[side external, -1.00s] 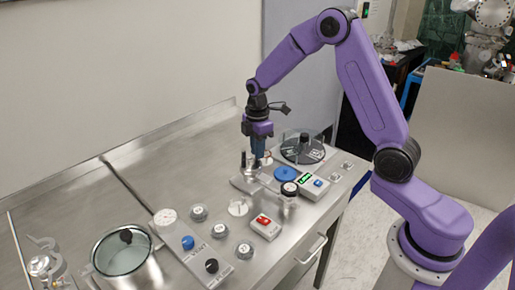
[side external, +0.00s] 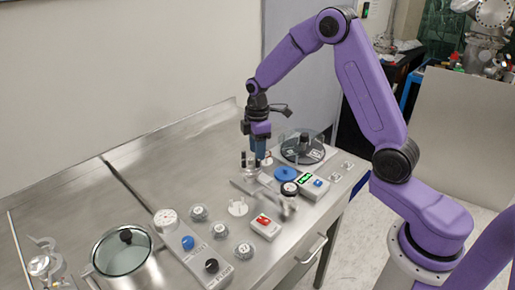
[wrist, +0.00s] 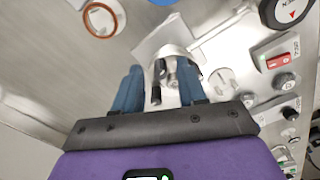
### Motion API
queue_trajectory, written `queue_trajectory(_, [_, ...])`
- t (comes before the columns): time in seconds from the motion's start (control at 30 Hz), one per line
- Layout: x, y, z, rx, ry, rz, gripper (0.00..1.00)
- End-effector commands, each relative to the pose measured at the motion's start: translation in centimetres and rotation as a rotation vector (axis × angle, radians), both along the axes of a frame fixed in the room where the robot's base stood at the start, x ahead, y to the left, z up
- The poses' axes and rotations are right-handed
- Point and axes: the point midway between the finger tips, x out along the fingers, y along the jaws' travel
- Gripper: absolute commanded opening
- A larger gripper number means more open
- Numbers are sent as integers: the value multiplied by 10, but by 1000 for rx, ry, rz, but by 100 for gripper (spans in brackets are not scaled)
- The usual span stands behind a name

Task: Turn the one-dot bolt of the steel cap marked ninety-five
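My gripper (side external: 258,149) points down over the steel fitting at the middle of the bench. In the wrist view its two blue fingers (wrist: 160,88) are apart, with the steel fitting (wrist: 174,50) and dark upright bolts or pins (wrist: 155,95) showing between and beyond them. I cannot tell whether a finger touches them. Several small round steel caps stand to the left in the side view, such as one upper cap (side external: 198,212) and one lower cap (side external: 245,250). Their markings, and any dots on the bolts, are too small to read.
A knob panel (side external: 192,247) and lidded pot (side external: 125,258) stand front left. The back-left bench is clear.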

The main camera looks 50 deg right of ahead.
Motion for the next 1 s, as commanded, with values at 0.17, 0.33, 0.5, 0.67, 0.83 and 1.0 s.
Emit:
queue_trajectory(0.17, [0,0,0,0,1,1,41])
queue_trajectory(0.33, [0,0,2,-1,0,1,41])
queue_trajectory(0.5, [1,0,22,0,-3,1,41])
queue_trajectory(0.67, [1,0,55,0,-5,2,41])
queue_trajectory(0.83, [0,0,91,0,-5,2,41])
queue_trajectory(1.0, [1,0,126,0,-5,1,41])
